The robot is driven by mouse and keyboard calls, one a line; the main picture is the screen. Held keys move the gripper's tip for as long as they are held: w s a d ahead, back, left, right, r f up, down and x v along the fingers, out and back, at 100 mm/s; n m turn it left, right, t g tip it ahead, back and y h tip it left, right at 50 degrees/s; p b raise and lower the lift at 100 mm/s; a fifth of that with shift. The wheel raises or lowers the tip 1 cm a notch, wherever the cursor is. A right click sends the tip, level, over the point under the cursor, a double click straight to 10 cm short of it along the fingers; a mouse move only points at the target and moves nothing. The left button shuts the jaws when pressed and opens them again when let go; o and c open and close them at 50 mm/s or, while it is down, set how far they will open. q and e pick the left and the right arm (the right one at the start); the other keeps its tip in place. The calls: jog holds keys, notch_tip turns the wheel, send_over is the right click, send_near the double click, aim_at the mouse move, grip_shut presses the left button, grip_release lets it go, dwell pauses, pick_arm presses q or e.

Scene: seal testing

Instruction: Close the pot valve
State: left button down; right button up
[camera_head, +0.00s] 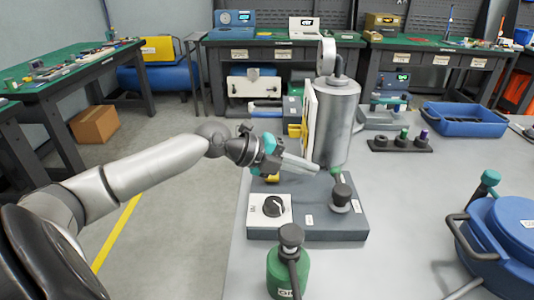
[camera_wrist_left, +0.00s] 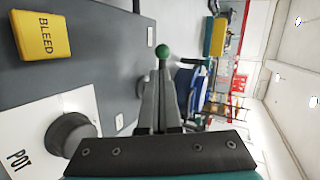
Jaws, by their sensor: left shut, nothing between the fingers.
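The pot valve is a dark round knob (camera_head: 273,206) on a white plate at the front left of the grey base (camera_head: 330,225). In the left wrist view the knob (camera_wrist_left: 72,133) sits at lower left, beside the word POT. My left gripper (camera_head: 313,167) is shut and empty, beyond the knob and just in front of the silver cylinder (camera_head: 340,120). In the left wrist view its fingers (camera_wrist_left: 162,75) are together, pointing toward a green ball (camera_wrist_left: 163,50); I cannot tell whether they touch it. My right gripper is out of view.
A yellow BLEED block (camera_wrist_left: 40,35) lies near the POT plate. A green bottle (camera_head: 288,272) stands in front of the base. A blue pot (camera_head: 505,235) is at right, a blue tray (camera_head: 465,118) behind it. The table between is mostly clear.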

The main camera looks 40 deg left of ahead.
pick_arm(q)
jog(key=shift+v, duration=0.95)
jog(key=shift+p+v, duration=0.4)
jog(key=shift+v, duration=0.8)
jog(key=p+v, duration=0.1)
jog(key=v, duration=0.5)
jog(key=shift+r+p, duration=0.2)
jog(key=shift+p, duration=0.15)
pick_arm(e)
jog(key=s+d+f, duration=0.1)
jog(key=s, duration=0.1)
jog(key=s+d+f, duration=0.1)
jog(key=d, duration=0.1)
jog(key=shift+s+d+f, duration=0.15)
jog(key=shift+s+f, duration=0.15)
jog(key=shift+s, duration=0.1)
pick_arm(q)
jog(key=shift+s+a, duration=0.1)
jog(key=shift+s, duration=0.1)
